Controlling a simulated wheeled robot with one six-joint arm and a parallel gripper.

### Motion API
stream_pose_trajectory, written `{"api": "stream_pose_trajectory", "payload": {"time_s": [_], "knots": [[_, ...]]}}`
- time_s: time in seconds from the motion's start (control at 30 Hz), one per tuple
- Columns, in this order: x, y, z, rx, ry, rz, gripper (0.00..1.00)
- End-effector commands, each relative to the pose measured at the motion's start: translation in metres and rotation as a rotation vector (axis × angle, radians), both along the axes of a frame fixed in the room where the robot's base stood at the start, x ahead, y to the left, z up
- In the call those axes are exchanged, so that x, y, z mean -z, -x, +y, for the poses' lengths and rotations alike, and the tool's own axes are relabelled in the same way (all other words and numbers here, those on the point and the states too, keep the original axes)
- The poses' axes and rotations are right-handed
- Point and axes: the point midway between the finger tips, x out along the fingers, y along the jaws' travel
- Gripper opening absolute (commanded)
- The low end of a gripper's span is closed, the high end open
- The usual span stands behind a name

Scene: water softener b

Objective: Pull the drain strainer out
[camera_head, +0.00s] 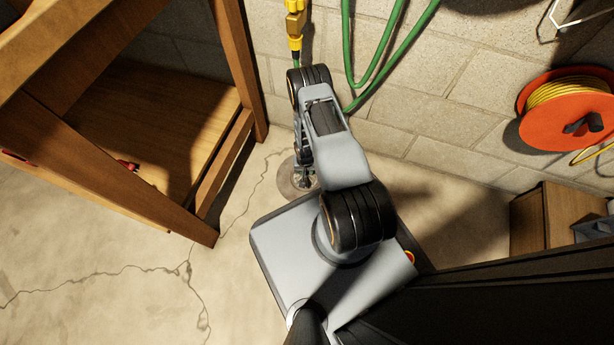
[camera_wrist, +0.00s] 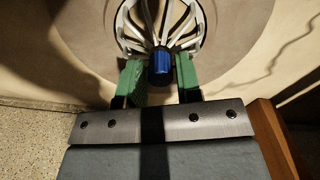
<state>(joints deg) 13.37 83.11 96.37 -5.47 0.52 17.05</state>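The drain strainer shows in the wrist view as a pale metal basket of curved ribs with a blue knob (camera_wrist: 161,66) on it. It sits in the round drain plate (camera_wrist: 65,35), at the top middle of that view. My gripper (camera_wrist: 161,72) has its two green fingers on either side of the knob. The fingertips are very close to the knob, and I cannot tell whether they press on it. In the head view my arm hangs over the drain plate (camera_head: 287,184) and hides most of the strainer. Only a small part of the strainer (camera_head: 306,180) shows there beside my wrist.
A wooden bench (camera_head: 150,130) stands to the left of the drain. A block wall (camera_head: 430,90) is behind, with a green hose (camera_head: 347,45) and an orange cord reel (camera_head: 565,110). A wooden box (camera_head: 545,225) stands at right. The cracked floor is clear at lower left.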

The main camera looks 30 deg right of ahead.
Motion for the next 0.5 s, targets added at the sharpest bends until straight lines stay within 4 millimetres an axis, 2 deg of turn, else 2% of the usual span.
{"api": "stream_pose_trajectory", "payload": {"time_s": [0.03, 0.3, 0.5], "knots": [[0.0, 0.0, 0.0, 0.0, 0.0, 0.0, 0.27], [0.0, 0.0, 0.0, 0.0, 0.0, 0.0, 0.01], [-0.0005, -0.0001, 0.0, 0.0, 0.0, 0.0, 0.0]]}}
